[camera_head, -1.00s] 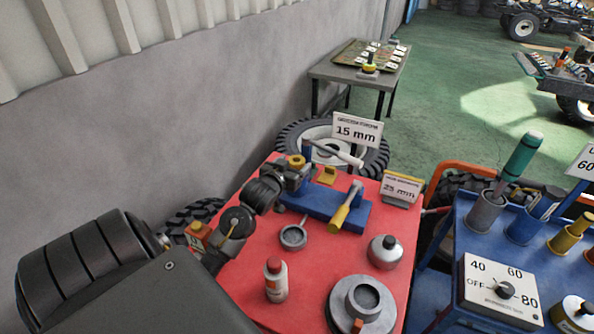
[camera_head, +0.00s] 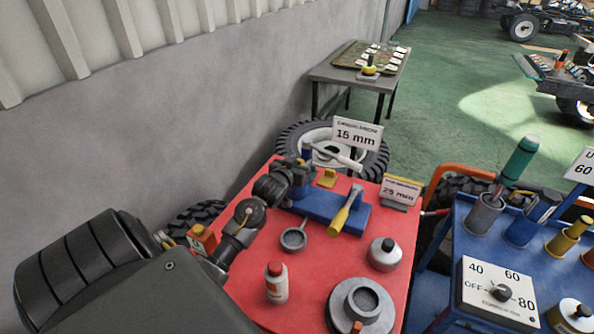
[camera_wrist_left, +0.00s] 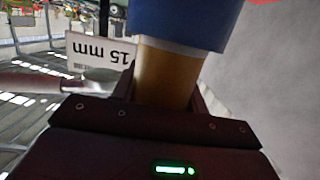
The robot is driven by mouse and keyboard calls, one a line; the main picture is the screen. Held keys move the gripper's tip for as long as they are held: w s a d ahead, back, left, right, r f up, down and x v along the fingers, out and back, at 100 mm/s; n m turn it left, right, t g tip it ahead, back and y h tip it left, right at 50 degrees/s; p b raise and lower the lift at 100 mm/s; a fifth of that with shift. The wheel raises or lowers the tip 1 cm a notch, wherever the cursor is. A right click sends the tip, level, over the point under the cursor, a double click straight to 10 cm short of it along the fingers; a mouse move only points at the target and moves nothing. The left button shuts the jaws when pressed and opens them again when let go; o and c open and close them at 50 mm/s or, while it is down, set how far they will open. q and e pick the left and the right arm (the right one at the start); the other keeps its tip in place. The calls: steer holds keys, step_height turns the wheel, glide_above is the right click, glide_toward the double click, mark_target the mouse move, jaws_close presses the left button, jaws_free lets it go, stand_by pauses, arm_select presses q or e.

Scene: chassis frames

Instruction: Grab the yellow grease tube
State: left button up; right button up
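My left gripper (camera_head: 302,168) is at the back left of the red table, by the far-left end of a blue rack (camera_head: 325,208). In the left wrist view, the yellow tube (camera_wrist_left: 168,76), with a wide blue part and a pale band, stands between the fingers of the left gripper (camera_wrist_left: 165,98). The fingers lie close on both sides; whether they press on it is unclear. In the head view my gripper mostly hides the tube. My right gripper is not in view.
A yellow-handled tool (camera_head: 345,211) lies across the rack. A ring-shaped part (camera_head: 293,239), a white bottle with a red cap (camera_head: 277,283) and a metal can (camera_head: 384,254) stand nearer. A 15 mm sign (camera_head: 357,134) stands behind. A blue cart (camera_head: 433,287) is at right.

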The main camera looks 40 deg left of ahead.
arm_select(q)
steer(key=c, duration=0.7)
steer(key=shift+r, duration=0.1)
steer(key=shift+c, duration=0.2)
